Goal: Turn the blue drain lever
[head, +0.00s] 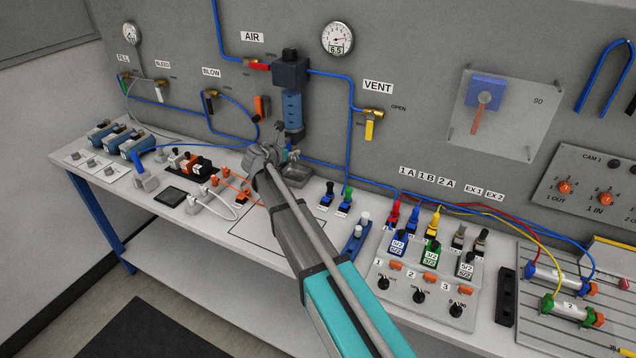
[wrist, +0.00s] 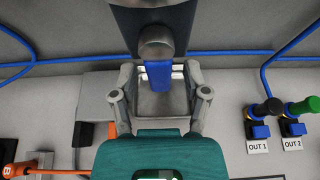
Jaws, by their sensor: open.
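The blue drain lever (wrist: 159,76) hangs from a round grey knob (wrist: 157,48) under the dark filter bowl in the wrist view. My gripper (wrist: 160,70) is open, with one finger on each side of the lever. Gaps show between the lever and both fingers in this view. In the head view my gripper (head: 284,142) is just below the blue filter bowl (head: 293,112) on the back panel. There the lever is mostly hidden behind my gripper.
A small grey tray (head: 298,174) sits on the bench below the filter. Blue hoses (head: 349,130) run along the panel. OUT 1 (wrist: 258,128) and OUT 2 fittings stand on the right.

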